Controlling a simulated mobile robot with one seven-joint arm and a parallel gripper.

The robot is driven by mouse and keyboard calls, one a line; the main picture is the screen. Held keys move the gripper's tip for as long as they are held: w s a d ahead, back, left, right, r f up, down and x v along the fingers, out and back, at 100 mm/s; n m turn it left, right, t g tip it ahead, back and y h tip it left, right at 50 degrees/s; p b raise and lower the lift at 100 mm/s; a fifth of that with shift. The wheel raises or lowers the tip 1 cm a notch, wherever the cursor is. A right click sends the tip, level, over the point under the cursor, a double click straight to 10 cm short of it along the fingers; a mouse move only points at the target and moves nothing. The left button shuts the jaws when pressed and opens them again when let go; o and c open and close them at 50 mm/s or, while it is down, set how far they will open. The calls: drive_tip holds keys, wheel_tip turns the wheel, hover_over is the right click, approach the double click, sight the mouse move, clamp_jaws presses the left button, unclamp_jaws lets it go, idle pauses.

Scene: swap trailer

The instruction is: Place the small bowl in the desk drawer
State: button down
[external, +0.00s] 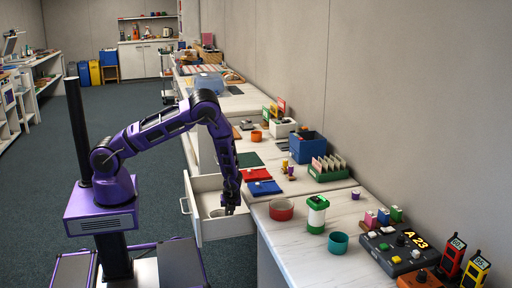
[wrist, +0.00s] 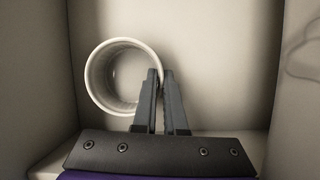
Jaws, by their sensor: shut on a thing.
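The small bowl (wrist: 97,80) is pale grey-white and round, seen from above inside the drawer in the wrist view. My gripper (wrist: 160,75) is shut on the bowl's right wall, with one finger inside the rim and one outside. In the external view the desk drawer (external: 190,208) is pulled open from the white desk, and my gripper (external: 229,210) reaches down into it. The bowl (external: 216,212) shows there only in part, low in the drawer. I cannot tell whether it touches the drawer floor.
On the desk top beside the drawer are a red bowl (external: 281,209), a green-and-white jar (external: 316,216), a teal cup (external: 338,243) and a blue mat (external: 264,187). A black control box (external: 400,248) is farther right. In the wrist view, drawer walls stand close on both sides.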

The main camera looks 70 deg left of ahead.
drive_tip(key=shift+f, duration=0.2)
drive_tip(key=c, duration=1)
unclamp_jaws()
drive_tip(key=shift+r, duration=0.1)
drive_tip(key=p+v, duration=0.1)
drive_tip(key=v, duration=1.1)
drive_tip(key=shift+r+p, duration=0.2)
drive_tip(key=shift+p, duration=0.2)
